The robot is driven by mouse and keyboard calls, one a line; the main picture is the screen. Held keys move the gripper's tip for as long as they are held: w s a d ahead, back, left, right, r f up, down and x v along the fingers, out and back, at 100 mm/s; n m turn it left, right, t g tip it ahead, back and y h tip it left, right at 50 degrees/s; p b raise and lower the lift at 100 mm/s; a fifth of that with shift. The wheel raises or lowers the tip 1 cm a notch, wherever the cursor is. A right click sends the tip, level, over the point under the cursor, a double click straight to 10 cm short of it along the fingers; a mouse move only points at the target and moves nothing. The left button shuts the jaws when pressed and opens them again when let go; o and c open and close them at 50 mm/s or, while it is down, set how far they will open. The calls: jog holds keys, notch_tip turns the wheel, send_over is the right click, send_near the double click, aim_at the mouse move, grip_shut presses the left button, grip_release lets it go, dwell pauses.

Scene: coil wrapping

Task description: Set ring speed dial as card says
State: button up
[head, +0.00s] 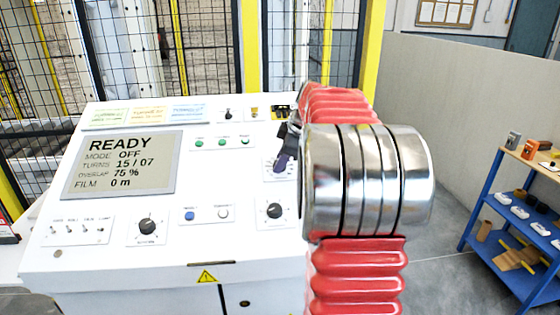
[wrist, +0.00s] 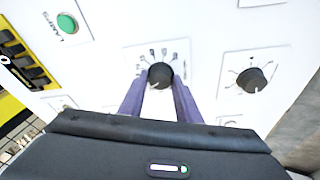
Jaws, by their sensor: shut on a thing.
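My gripper (wrist: 159,88), with purple fingers, is shut on a black dial knob (wrist: 160,73) on the white panel. A finger sits on each side of the knob, and scale marks show around its far side. In the head view my gripper (head: 284,158) is at the dial plate (head: 275,172) on the panel's upper right, where the fingers hide most of the knob. The dial's label is too small to read. Green, orange and blue cards (head: 105,116) (head: 149,114) (head: 188,112) line the panel's top left; their text is too small to read.
The display (head: 124,165) reads READY, mode OFF, turns 15 / 07, overlap 75 %, film 0 m. Two other dials (head: 147,226) (head: 275,210) are on the panel; one dial (wrist: 251,80) stands right of my gripper in the wrist view. A blue shelf (head: 490,205) is at right.

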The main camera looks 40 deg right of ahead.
jog(key=shift+c, duration=1.3)
jog(key=shift+a, duration=0.15)
